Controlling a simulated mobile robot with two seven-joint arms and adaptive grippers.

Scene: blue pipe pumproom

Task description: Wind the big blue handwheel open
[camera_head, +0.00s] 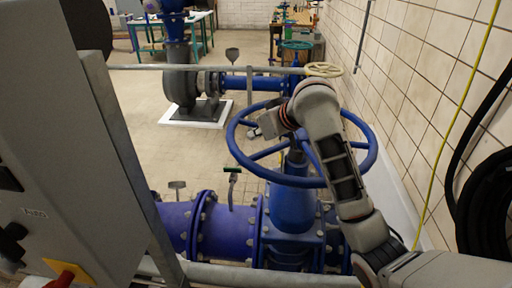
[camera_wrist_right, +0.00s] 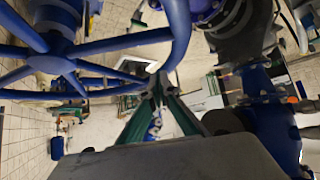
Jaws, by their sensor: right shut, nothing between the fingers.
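The big blue handwheel (camera_head: 234,150) sits near level on top of the blue valve body (camera_head: 291,208), in the middle of the head view. My right arm reaches over the wheel and hides part of its rim and hub. My right gripper (camera_head: 253,133) is at the left part of the wheel, just inside the rim. In the right wrist view the handwheel's rim (camera_wrist_right: 179,28) and spokes show, and the fingertips of the right gripper (camera_wrist_right: 157,80) meet close beside the rim. I cannot tell whether they touch it. The gripper is shut and empty. My left gripper is not in view.
A grey cabinet (camera_head: 75,170) fills the left side. A grey rail (camera_head: 190,67) crosses behind the wheel, with a smaller cream handwheel (camera_head: 323,70) beyond it. The tiled wall (camera_head: 420,60) and black hoses (camera_head: 487,190) are on the right. Open floor lies behind, left of the wheel.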

